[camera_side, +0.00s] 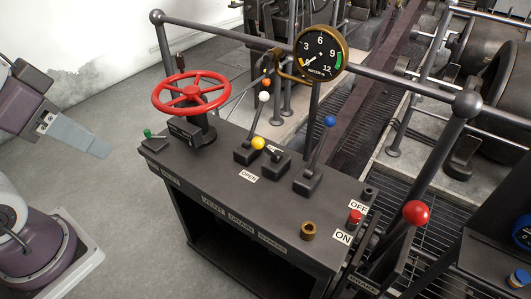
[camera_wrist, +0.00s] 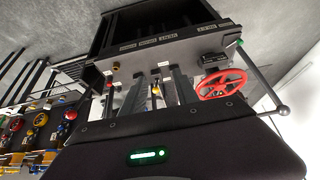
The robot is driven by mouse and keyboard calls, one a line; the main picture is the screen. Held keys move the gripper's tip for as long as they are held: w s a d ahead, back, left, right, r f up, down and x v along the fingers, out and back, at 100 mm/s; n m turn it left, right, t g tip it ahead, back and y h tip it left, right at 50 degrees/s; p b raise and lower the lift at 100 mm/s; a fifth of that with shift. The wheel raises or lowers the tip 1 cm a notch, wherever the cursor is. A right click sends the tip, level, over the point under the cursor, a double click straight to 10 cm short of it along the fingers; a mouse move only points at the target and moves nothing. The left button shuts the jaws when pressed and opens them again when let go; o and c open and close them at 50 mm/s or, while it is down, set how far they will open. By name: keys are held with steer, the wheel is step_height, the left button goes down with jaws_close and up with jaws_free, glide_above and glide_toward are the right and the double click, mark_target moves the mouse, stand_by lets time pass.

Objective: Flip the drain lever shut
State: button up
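The middle lever, with the yellow knob (camera_side: 258,143), leans low toward the front, near an OPEN label (camera_side: 248,176). It appears to be the drain lever, but the small front labels are hard to read. The yellow knob also shows in the wrist view (camera_wrist: 155,90). The white-knobbed lever (camera_side: 264,97) and blue-knobbed lever (camera_side: 330,122) stand on either side. My gripper (camera_side: 100,150) is in the air left of the console, away from the levers. Its fingers look apart and empty in the wrist view (camera_wrist: 159,88).
A red handwheel (camera_side: 191,94) stands on the console's left end. A water gauge (camera_side: 321,50) and a rail (camera_side: 225,36) rise behind the levers. A brass socket (camera_side: 308,231) and red button (camera_side: 354,217) sit at the right end.

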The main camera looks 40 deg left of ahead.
steer(key=shift+f, duration=0.1)
steer(key=c, duration=0.3)
steer(key=f+g, duration=0.1)
steer(key=a+f+m+y, duration=0.1)
steer(key=f+m+g, duration=0.1)
steer(key=shift+s+a+g+y, duration=0.3)
steer(key=shift+a+y, duration=0.05)
steer(key=shift+y, duration=0.05)
jaws_close()
steer(key=w+a+f+m+y, duration=0.35)
steer(key=w+m+y, duration=0.55)
steer(key=m, duration=0.4)
steer(key=w+d+f+m+t+h, duration=0.3)
steer(key=d+f+m+t, duration=0.2)
steer(key=d+f+m, duration=0.2)
steer(key=w+d+f+m+t+h, duration=0.2)
steer(key=w+d+f+m+t, duration=0.2)
steer(key=d, duration=0.8)
step_height(320, 180, down, 4)
steer(key=m+t, duration=0.2)
steer(key=m, duration=0.1)
steer(key=shift+w+r+h, duration=0.15)
steer(key=shift+w+h, duration=0.15)
steer(key=shift+h, duration=0.1)
